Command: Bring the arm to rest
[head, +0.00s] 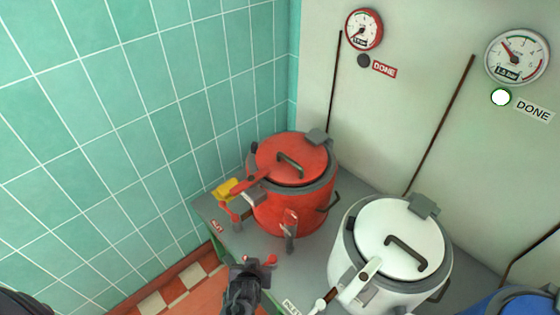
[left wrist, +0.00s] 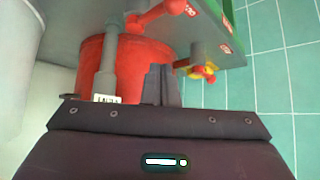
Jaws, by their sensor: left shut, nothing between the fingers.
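My left gripper (head: 250,268) is low in the head view, in front of the red kettle (head: 270,213) and left of the white kettle (head: 385,285). Its narrow fingers (left wrist: 160,84) show shut and empty in the left wrist view, with the red kettle (left wrist: 140,65) behind them. The red kettle's lid (head: 300,160) is down. I cannot tell how close the fingertips are to the kettle's fittings. My right gripper is not in view.
The kettles stand on a grey bench (head: 222,232) against a pale wall. A blue kettle (head: 515,303) is partly visible at the right. Two gauges hang above; the lamp (head: 500,97) under the right one is lit white, the other lamp (head: 364,60) is dark. Green tiles line the left.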

